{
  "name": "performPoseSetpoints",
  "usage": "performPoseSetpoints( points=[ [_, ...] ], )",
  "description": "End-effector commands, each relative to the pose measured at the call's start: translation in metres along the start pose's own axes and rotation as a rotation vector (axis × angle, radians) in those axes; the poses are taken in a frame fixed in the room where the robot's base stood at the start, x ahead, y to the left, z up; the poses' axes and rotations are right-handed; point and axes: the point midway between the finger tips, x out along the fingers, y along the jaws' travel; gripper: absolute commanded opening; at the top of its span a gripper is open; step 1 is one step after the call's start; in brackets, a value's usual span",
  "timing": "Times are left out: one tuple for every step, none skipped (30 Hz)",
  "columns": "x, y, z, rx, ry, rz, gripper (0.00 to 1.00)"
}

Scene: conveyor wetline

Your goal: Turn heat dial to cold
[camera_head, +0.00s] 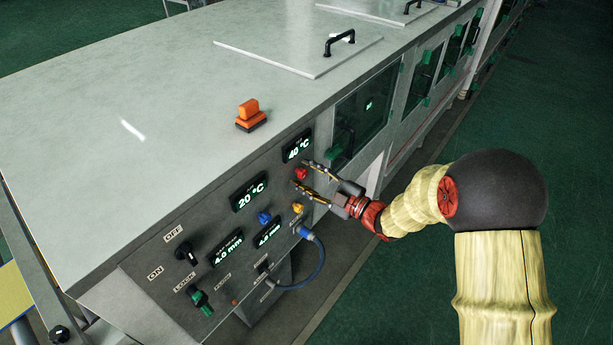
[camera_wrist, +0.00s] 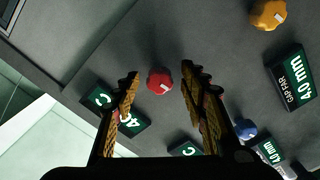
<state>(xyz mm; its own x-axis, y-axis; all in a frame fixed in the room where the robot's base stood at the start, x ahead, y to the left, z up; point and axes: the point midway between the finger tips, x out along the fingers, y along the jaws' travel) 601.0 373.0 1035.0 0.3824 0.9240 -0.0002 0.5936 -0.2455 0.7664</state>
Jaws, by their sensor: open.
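The red dial (camera_head: 300,174) is on the front control panel, just below the display reading 40 °C (camera_head: 297,146). In the wrist view the red dial (camera_wrist: 159,81) has a white mark on its right side. My gripper (camera_head: 306,178) is open at the panel, its fingers on either side of the red dial in the head view. In the wrist view my gripper (camera_wrist: 158,73) shows the dial between its two fingertips, with a gap on each side. Whether a finger touches the dial cannot be told. The left finger partly covers the 40 °C display.
The blue dial (camera_head: 264,217) and yellow dial (camera_head: 297,208) sit lower on the panel, near a 20 °C display (camera_head: 248,192) and two 4.0 mm displays. A blue cable (camera_head: 322,262) loops below. An orange block (camera_head: 249,114) stands on the machine top. Green floor is clear at right.

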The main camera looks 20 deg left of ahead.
Motion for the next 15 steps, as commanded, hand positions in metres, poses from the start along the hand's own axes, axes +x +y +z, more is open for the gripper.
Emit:
performPoseSetpoints(
  points=[
    [0.0000, 0.0002, 0.0000, 0.000, 0.000, 0.000, 0.43],
    [-0.0001, 0.0002, 0.0000, 0.000, 0.000, 0.000, 0.43],
    [-0.0002, 0.0002, 0.0000, 0.000, 0.000, 0.000, 0.43],
    [-0.0002, 0.0002, 0.0001, 0.000, 0.000, 0.000, 0.43],
    [-0.0002, 0.0002, 0.0001, 0.000, 0.000, 0.000, 0.42],
    [-0.0003, 0.0002, 0.0001, 0.000, 0.000, 0.000, 0.39],
    [-0.0003, 0.0002, 0.0001, 0.000, 0.000, 0.000, 0.38],
    [-0.0003, 0.0001, 0.0001, 0.000, 0.000, 0.000, 0.36],
    [-0.0004, 0.0002, 0.0001, 0.000, 0.000, 0.000, 0.34],
    [-0.0004, 0.0002, 0.0001, 0.000, 0.000, 0.000, 0.32],
    [-0.0004, 0.0002, 0.0001, 0.000, 0.000, 0.000, 0.30],
    [-0.0004, 0.0002, 0.0001, 0.000, 0.000, 0.000, 0.28],
    [-0.0004, 0.0002, 0.0001, 0.000, 0.000, 0.000, 0.26],
    [-0.0004, 0.0001, 0.0001, 0.000, 0.000, 0.000, 0.25],
    [-0.0005, 0.0002, 0.0001, 0.000, 0.000, 0.000, 0.22]
  ],
)
